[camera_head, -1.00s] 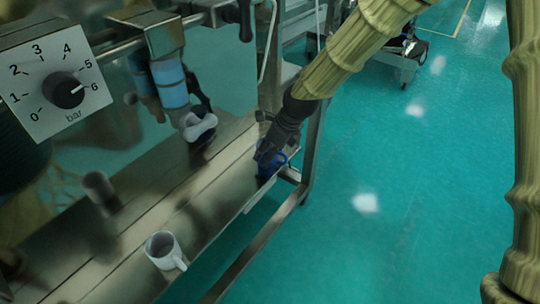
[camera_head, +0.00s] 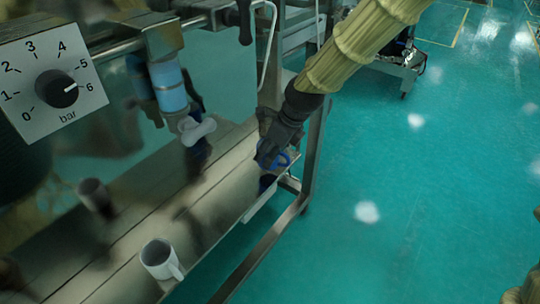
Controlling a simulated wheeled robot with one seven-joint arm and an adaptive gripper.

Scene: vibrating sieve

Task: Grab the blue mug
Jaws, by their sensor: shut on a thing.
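The blue mug (camera_head: 283,160) is at the far right end of the metal ledge, mostly hidden behind my gripper; a blue rim or handle shows to the right of the fingers. My gripper (camera_head: 268,156), dark grey, reaches down from the upper right and is shut on the mug. I cannot tell whether the mug's base still touches the ledge.
A white mug (camera_head: 159,259) stands on the metal ledge (camera_head: 197,234) at the front. A pressure dial (camera_head: 57,88) is at upper left, with a blue-and-white valve (camera_head: 170,88) beside it. The green floor to the right is open; a cart (camera_head: 404,66) stands behind.

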